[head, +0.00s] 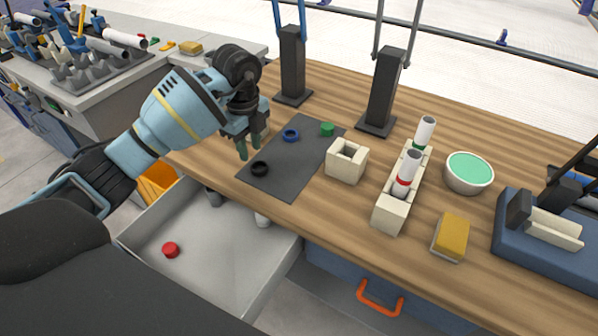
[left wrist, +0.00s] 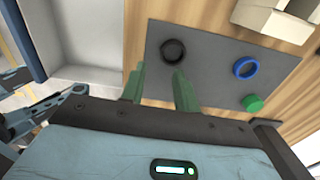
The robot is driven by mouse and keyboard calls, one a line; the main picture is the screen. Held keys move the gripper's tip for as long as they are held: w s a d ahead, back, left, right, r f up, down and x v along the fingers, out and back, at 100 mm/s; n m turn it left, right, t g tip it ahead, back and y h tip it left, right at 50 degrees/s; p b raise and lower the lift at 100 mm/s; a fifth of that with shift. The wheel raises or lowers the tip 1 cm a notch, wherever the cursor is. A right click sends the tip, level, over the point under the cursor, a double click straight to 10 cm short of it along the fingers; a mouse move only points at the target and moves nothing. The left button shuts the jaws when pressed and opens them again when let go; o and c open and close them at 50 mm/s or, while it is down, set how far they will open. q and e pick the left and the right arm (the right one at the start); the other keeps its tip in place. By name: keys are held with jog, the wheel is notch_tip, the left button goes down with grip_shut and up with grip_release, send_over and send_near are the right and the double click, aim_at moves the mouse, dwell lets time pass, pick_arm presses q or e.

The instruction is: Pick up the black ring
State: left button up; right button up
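The black ring (head: 260,169) lies flat on the dark grey mat (head: 285,178) near its left front edge. In the left wrist view the black ring (left wrist: 174,50) lies just beyond the fingertips, nearer the right finger. My left gripper (head: 247,152) is above the mat's left edge, a little above and behind the ring, pointing down. In the left wrist view its two green fingers (left wrist: 160,75) are apart with nothing between them. My right gripper is not in view.
A blue ring (head: 291,135) and a green piece (head: 327,129) lie on the same mat. A beige hollow block (head: 346,160) stands right of it. An open grey drawer (head: 215,262) with a red cap (head: 171,250) lies below the table's front edge.

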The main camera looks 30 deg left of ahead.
aim_at(255, 171)
pick_arm(q)
jog(key=shift+w+f, duration=0.15)
jog(key=shift+f, duration=1.75)
jog(key=shift+w+f, duration=0.1)
jog(key=shift+f, duration=1.75)
grip_shut()
